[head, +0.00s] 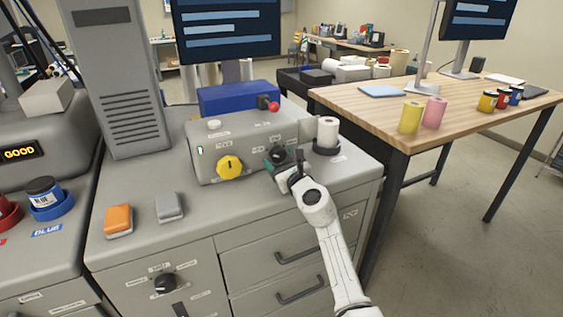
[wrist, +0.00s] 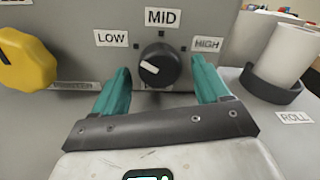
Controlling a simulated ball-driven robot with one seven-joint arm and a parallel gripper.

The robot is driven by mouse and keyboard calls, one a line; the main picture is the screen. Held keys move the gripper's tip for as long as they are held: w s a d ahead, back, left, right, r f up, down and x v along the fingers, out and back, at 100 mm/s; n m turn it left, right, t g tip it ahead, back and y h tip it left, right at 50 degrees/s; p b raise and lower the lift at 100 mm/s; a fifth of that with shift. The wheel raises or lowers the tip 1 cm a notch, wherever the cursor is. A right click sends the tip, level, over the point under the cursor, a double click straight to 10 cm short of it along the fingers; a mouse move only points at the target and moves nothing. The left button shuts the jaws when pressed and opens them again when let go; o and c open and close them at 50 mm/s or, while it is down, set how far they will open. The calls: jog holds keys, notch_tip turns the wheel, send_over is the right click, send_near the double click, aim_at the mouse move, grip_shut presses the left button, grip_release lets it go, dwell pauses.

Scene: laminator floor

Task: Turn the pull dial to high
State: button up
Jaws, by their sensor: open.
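The pull dial (wrist: 158,66) is a round black knob on the grey panel, with LOW, MID and HIGH labels around it. Its white pointer mark slants left, toward the LOW side. The HIGH label (wrist: 207,44) is at the upper right of it. My gripper (wrist: 161,76) is open, its teal fingers to the left and right of the dial with gaps showing. The fingers are not closed on it. In the head view the dial (head: 279,154) is partly hidden by my gripper (head: 281,162) at the front of the grey box (head: 245,141).
A yellow knob (head: 229,167) is left of the dial. A white roll (head: 328,132) stands in a dark holder to the right. A red-tipped lever (head: 272,106) is behind the box. Orange (head: 119,220) and grey (head: 169,206) blocks lie on the counter. Another black dial (head: 165,283) is on the cabinet front.

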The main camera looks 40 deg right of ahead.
jog(key=shift+c, duration=0.3)
jog(key=c, duration=1)
